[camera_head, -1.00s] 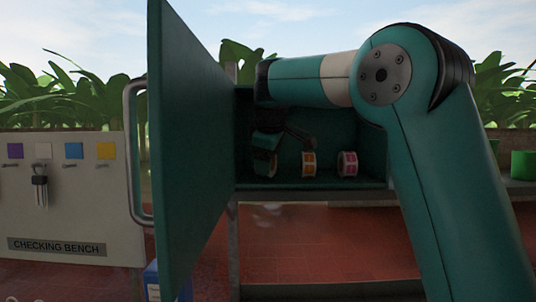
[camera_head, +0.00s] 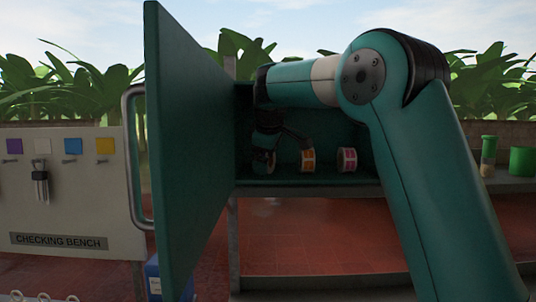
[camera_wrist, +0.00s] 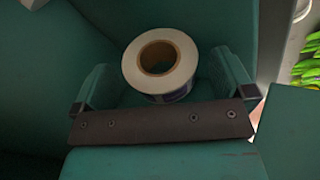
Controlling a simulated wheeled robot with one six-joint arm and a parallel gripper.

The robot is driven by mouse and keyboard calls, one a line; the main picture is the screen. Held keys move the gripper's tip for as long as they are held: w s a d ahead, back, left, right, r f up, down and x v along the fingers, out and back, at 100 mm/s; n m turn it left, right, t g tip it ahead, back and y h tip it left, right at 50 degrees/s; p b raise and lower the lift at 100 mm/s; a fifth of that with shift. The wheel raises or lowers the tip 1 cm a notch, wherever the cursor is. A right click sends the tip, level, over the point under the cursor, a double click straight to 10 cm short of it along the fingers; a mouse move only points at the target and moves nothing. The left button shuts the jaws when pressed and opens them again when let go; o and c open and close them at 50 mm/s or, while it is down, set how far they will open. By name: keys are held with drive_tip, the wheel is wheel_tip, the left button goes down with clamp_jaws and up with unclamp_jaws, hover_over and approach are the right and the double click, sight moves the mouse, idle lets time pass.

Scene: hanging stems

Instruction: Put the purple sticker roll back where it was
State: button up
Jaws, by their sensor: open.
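The sticker roll with a white side and brown core (camera_wrist: 160,58) stands between the fingers of my gripper (camera_wrist: 165,82) in the wrist view. A dark purple-blue patch shows on its lower edge. My gripper is open, one finger on each side of the roll, with gaps visible. In the head view my gripper (camera_head: 271,141) reaches into the left part of the teal cabinet (camera_head: 300,182), and this roll (camera_head: 262,161) is partly hidden by it. An orange roll (camera_head: 308,160) and a pink roll (camera_head: 347,159) stand to its right on the cabinet floor.
The cabinet's open door (camera_head: 190,150) stands close on the left. Left of it is the checking bench (camera_head: 70,215) with purple, white, blue and yellow squares above hooks. A green pot (camera_head: 523,161) and a bottle (camera_head: 488,157) stand on the right.

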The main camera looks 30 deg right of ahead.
drive_tip(key=s+a+r+b, duration=0.3)
drive_tip(key=s+a, duration=0.4)
drive_tip(key=s, duration=0.5)
drive_tip(key=shift+v, duration=0.85)
